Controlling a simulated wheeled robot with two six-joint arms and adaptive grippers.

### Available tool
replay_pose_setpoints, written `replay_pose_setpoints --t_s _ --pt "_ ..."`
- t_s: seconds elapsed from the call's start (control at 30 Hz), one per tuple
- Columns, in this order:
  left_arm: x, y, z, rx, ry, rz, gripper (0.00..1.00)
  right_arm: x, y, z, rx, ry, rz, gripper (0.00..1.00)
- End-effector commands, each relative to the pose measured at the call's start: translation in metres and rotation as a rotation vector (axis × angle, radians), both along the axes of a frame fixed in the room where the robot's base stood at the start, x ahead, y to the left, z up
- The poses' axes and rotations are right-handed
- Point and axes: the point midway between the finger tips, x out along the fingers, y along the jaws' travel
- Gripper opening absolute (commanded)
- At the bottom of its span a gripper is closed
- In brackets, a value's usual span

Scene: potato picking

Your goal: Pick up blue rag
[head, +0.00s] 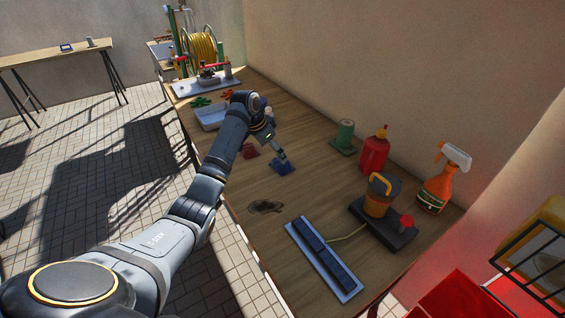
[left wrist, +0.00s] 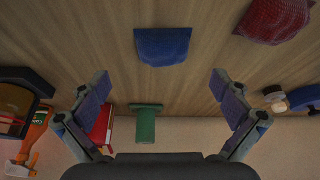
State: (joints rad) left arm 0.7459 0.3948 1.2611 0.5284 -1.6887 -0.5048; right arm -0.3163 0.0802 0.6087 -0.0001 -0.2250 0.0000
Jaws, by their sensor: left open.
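The blue rag (head: 283,168) lies on the wooden table, near its middle. It also shows in the left wrist view (left wrist: 162,46), at the top centre, flat and apart from the fingers. My left gripper (head: 280,156) is just above the rag in the head view and partly covers it. In the left wrist view my left gripper (left wrist: 162,92) is open, with its two fingers wide apart and nothing between them. My right gripper is not in view.
A red rag (head: 249,151) lies beside the blue one. A green spool (head: 344,136), red bottle (head: 374,152) and orange spray bottle (head: 440,180) stand along the wall. A power strip (head: 323,259) and a dark stain (head: 265,207) are nearer the front.

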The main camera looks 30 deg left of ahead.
Motion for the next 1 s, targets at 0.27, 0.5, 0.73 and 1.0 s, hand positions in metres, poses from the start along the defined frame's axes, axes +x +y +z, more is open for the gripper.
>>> replay_pose_setpoints --t_s 0.27,0.5,0.73,1.0 --pt "0.007 -0.003 -0.016 0.001 0.0 0.0 1.0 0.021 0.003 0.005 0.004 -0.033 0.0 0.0" --pt "0.021 -0.008 -0.05 -0.001 0.002 -0.001 1.0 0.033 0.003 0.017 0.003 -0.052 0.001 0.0" --pt "0.026 -0.009 -0.063 0.001 -0.003 0.0 1.0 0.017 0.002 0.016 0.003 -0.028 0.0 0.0" --pt "0.026 -0.009 -0.063 0.001 -0.002 0.001 0.78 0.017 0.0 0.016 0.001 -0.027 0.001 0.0"
